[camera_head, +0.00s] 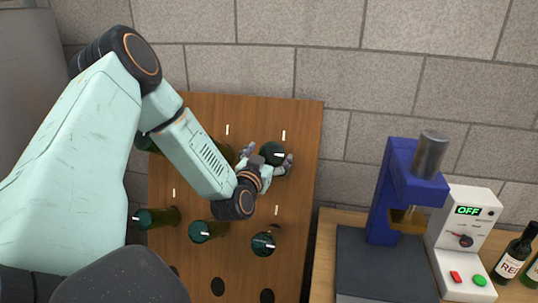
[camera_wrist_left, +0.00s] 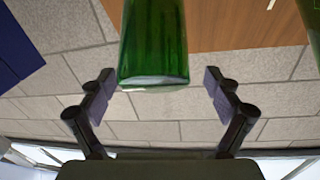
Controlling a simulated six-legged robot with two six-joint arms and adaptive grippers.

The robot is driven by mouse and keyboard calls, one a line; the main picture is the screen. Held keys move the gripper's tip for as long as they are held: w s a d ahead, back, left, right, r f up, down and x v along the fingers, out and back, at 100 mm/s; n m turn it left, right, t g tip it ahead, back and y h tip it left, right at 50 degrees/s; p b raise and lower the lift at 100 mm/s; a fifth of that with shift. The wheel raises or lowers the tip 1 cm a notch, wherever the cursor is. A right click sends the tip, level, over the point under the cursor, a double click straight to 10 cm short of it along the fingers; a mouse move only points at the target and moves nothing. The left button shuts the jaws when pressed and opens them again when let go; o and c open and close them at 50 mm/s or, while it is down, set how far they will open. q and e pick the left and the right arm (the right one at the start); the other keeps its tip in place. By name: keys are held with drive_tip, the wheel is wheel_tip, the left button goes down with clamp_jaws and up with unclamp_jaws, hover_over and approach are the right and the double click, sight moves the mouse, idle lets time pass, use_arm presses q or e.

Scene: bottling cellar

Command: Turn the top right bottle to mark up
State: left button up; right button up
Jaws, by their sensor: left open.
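The top right bottle (camera_head: 271,152) is dark green and sits in the wooden rack with its round base facing out. A white mark on its base lies to the right of centre, roughly level; a white tick stands on the board above it. My left gripper (camera_head: 269,162) is open, with one finger on each side of this bottle. In the left wrist view the green bottle (camera_wrist_left: 154,45) reaches in between the fingers of the gripper (camera_wrist_left: 158,92), with a gap on both sides. My right gripper is not in view.
The wooden rack (camera_head: 305,145) holds several more green bottles, including a lower right one (camera_head: 263,245). My left arm hides part of the top row. A blue press (camera_head: 388,190) and a control box reading OFF (camera_head: 470,240) stand on a table at right.

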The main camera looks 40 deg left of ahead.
use_arm(q)
drive_tip(key=shift+d+r, duration=0.1)
drive_tip(key=shift+d, duration=0.05)
drive_tip(key=shift+c, duration=0.2)
drive_tip(key=shift+w+d, duration=0.15)
drive_tip(key=shift+w, duration=0.05)
drive_tip(key=shift+c, duration=0.7)
drive_tip(key=shift+w+f, duration=0.35)
drive_tip(key=shift+w, duration=0.2)
drive_tip(key=c, duration=0.3)
drive_tip(key=shift+c, duration=0.7)
drive_tip(key=shift+s+a, duration=0.3)
drive_tip(key=c, duration=0.3)
drive_tip(key=shift+d+r, duration=0.1)
drive_tip(key=shift+d, duration=0.1)
drive_tip(key=shift+c, duration=1.1)
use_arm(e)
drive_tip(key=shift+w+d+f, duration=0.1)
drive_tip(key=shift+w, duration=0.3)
use_arm(q)
drive_tip(key=shift+a, duration=0.1)
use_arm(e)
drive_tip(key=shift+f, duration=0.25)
